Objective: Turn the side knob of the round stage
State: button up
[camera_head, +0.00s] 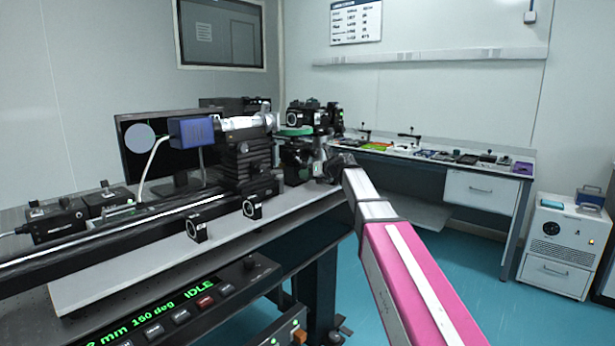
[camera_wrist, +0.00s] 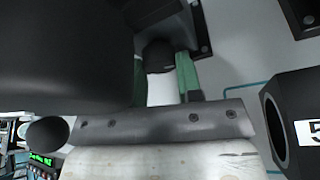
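The round stage, with a green disc top (camera_head: 296,131), stands at the far end of the optical table in the head view. My gripper (camera_head: 323,168) is at its lower right side, small and partly hidden by dark parts. In the wrist view, the two green fingers of my gripper (camera_wrist: 163,82) stand apart, one on each side of a dark round knob (camera_wrist: 160,56). The knob fills most of the gap near the fingertips. I cannot tell whether the fingers press on it. A large black body (camera_wrist: 60,55) covers the upper left of the wrist view.
A long black rail with a blue box (camera_head: 191,132) and mounts runs along the table (camera_head: 110,288). In the wrist view, a black mount (camera_wrist: 297,120) stands close at the right. A side bench (camera_head: 485,190) stands behind.

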jog(key=shift+m+g+y, duration=0.4)
jog(key=shift+m+y, duration=0.2)
jog(key=shift+m, duration=0.5)
jog(key=o, duration=0.9)
jog(key=shift+o, duration=0.2)
jog(key=shift+d, duration=0.15)
jog(key=v, duration=1)
jog(key=shift+s+d, duration=0.2)
jog(key=shift+d, duration=0.05)
jog(key=shift+r, duration=0.1)
